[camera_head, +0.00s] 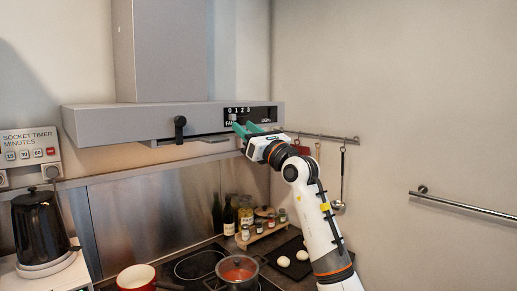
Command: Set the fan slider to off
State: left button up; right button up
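The fan slider is part of the black control panel (262,113) at the right end of the grey range hood (100,125). The panel carries the numbers 0 1 2 3 and the word FAN, partly covered. A small light slider knob (233,117) shows under the 0, close to my gripper. My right gripper (240,129), with green fingers, is at the panel's lower left, just under the knob. Whether it touches the knob cannot be told. Its fingers look spread apart, with nothing seen between them. My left gripper is not in view.
A black handle (180,129) sticks out from the hood front. Below are a red pot (137,278), a pot of red sauce (238,270), a spice rack (262,233) and bottles. A rail with utensils (343,180) hangs behind my arm. A kettle (42,230) stands left.

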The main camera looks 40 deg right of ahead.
jog(key=b+v, duration=0.2)
jog(key=v, duration=0.5)
jog(key=shift+a+b, duration=0.2)
jog(key=shift+b, duration=0.1)
